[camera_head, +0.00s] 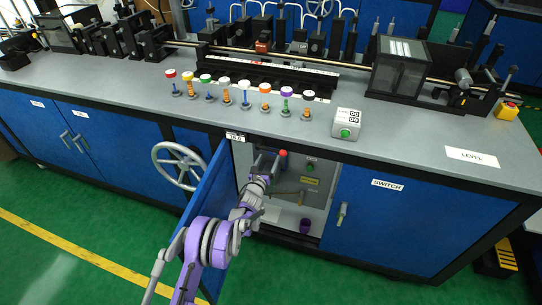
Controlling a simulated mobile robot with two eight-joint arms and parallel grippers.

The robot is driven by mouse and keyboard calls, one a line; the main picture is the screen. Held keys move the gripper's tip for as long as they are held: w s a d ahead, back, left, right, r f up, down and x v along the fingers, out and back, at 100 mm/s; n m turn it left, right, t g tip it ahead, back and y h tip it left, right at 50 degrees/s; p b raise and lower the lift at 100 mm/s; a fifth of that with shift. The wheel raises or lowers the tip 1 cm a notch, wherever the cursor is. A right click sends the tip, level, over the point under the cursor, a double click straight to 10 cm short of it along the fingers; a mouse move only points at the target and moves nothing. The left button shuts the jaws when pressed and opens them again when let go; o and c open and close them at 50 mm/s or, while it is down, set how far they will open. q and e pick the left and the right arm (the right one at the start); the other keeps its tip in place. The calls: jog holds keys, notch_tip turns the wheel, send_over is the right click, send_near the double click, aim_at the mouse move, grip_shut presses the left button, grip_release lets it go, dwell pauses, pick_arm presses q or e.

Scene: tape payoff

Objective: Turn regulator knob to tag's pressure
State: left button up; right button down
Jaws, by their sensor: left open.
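A small white tag (236,136) with a printed number, too small to read surely, is on the counter's front edge above the open cabinet (327,188). Inside the cabinet, a red knob-like part (283,154) shows near the top, beside a green button (310,167) on a grey panel. I cannot tell whether the red part is the regulator knob. My left gripper (267,165) is open and reaches into the cabinet, just left of and below the red part. It hides part of the panel behind it, and contact cannot be made out. My right gripper is not in view.
The blue cabinet door (207,205) stands open beside my left arm. A handwheel (179,166) is to its left. A dark purple cylinder (305,226) stands on the cabinet floor. Several coloured-top valves and a button box (347,123) are on the counter above.

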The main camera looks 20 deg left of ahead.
pick_arm(q)
jog(key=shift+w+d, duration=0.1)
jog(key=shift+w, duration=1.6)
grip_shut()
